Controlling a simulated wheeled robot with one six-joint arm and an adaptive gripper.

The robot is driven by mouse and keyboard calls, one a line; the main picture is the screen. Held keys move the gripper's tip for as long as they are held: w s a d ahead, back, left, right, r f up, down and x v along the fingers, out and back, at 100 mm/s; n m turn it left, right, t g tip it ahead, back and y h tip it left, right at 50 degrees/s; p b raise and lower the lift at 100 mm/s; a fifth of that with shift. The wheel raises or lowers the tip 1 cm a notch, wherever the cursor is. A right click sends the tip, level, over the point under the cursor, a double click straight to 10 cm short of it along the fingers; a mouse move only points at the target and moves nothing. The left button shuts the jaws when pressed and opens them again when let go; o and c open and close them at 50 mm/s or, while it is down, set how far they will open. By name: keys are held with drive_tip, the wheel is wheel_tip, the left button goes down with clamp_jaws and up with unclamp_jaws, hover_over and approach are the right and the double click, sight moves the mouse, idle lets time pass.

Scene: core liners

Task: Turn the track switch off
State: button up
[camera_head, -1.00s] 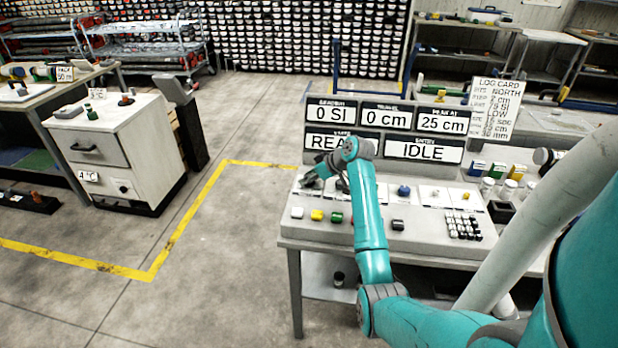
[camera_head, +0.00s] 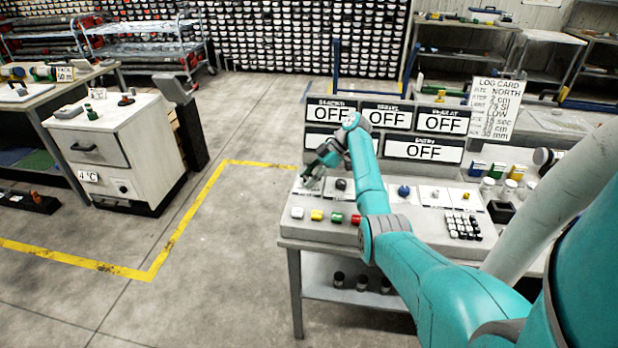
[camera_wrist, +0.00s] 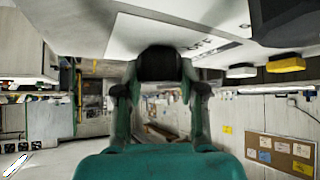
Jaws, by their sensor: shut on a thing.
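The track switch (camera_wrist: 158,63) shows in the wrist view as a dark knob on a pale plate, with part of its lettering visible. My gripper (camera_wrist: 160,90) has its two fingers closed around the sides of the knob. In the head view my gripper (camera_head: 311,178) is at the left end of the sloped console panel (camera_head: 385,236), and it hides the switch there. The console's display windows (camera_head: 437,151) all read OFF where their text shows. One window in the lower row is partly hidden by my arm.
Another dark knob (camera_head: 341,184), a blue knob (camera_head: 404,191) and a keypad (camera_head: 463,226) are on the panel. White, yellow, green and red buttons (camera_head: 317,215) line its front. A log card (camera_head: 494,108) stands at the back right.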

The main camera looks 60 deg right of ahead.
drive_tip(key=shift+n+g+y, duration=0.4)
drive_tip(key=shift+n+g, duration=0.1)
drive_tip(key=shift+n, duration=0.3)
drive_tip(key=o, duration=1.1)
drive_tip(key=shift+o, duration=0.2)
